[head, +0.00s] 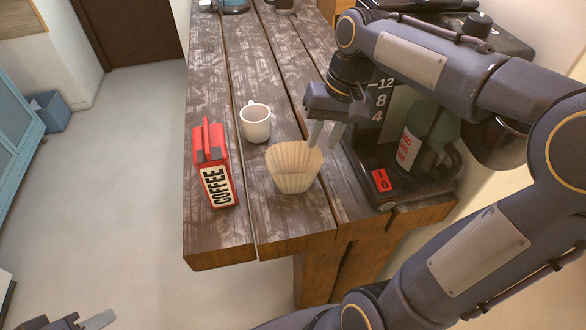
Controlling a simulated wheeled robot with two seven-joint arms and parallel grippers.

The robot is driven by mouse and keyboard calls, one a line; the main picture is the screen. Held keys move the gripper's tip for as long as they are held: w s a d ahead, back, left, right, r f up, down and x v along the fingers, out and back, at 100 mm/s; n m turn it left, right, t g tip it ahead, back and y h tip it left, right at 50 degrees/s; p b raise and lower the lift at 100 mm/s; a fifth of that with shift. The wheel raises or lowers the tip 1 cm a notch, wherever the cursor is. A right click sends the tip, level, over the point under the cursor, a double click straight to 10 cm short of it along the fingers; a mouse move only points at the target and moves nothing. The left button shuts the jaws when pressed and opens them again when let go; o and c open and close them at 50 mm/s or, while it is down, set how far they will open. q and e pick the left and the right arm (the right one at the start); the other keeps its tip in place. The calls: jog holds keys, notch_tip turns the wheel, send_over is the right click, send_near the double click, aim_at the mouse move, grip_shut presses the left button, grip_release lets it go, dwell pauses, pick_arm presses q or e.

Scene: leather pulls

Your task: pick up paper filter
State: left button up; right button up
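The paper filter (293,172) is a cream, pleated cup. It stands upright near the front end of the wooden table, between the coffee bag and the coffee maker. My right gripper (325,142) points down at the filter's upper right rim. Its two fingers are apart with nothing seen between them. The left fingertip overlaps the rim in the picture; I cannot tell whether it touches. My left gripper (88,321) shows only in part at the bottom left edge, away from the table, and its opening is unclear.
A red coffee bag (214,172) stands left of the filter, and a white mug (255,122) behind it. A black coffee maker (380,178) with a glass pot (425,140) is close on the right. The wooden table (225,245) is bare at its front end.

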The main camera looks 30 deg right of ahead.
aim_at(314, 159)
jog(key=x, duration=0.7)
jog(key=shift+f, duration=0.15)
grip_shut()
